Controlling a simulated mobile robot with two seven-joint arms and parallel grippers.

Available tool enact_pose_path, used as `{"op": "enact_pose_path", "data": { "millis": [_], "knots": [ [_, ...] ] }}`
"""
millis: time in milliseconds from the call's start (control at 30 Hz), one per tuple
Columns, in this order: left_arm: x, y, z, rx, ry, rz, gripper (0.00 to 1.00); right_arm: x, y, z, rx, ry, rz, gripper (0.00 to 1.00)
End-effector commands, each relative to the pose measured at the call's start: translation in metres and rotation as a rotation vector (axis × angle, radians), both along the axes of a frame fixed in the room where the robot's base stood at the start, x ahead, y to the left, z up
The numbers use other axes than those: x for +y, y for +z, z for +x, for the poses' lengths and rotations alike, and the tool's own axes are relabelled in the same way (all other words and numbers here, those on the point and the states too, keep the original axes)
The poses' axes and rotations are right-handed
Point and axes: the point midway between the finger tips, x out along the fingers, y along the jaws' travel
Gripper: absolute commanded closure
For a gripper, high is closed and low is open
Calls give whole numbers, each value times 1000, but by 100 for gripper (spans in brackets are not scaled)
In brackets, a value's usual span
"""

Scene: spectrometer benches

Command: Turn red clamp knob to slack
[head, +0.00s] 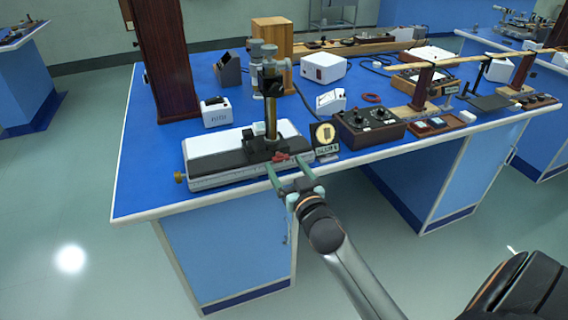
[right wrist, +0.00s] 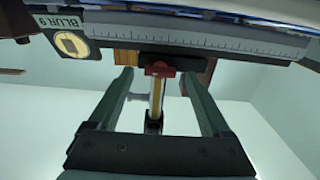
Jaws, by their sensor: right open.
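The red clamp knob (head: 281,157) sits at the front of the black carriage (head: 262,150), at the foot of a brass-coloured post on the instrument at the bench's front edge. My right gripper (head: 287,166) reaches up to it from the front, with its greenish fingers apart. In the right wrist view the red knob (right wrist: 159,69) shows between the two open fingertips (right wrist: 157,77), with a gap on each side, so neither finger seems to touch it. My left gripper is not in view.
The white instrument base (head: 215,150) carries the post, with a brass knob (head: 180,177) at its left end. A round-faced sign (head: 324,137) and a dark control box (head: 369,127) stand to the right. A tall wooden column (head: 165,60) rises behind. The bench's front left corner is clear.

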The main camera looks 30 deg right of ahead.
Motion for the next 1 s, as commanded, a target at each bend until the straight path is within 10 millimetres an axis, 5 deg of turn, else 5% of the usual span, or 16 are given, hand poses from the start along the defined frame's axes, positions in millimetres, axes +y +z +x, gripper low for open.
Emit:
{"op": "enact_pose_path", "data": {
  "millis": [500,1000],
  "knots": [
    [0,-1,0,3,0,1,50,-4,0,16,1,0,0,19],
    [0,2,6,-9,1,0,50,-4,0,15,1,0,0,75]
  ]
}}
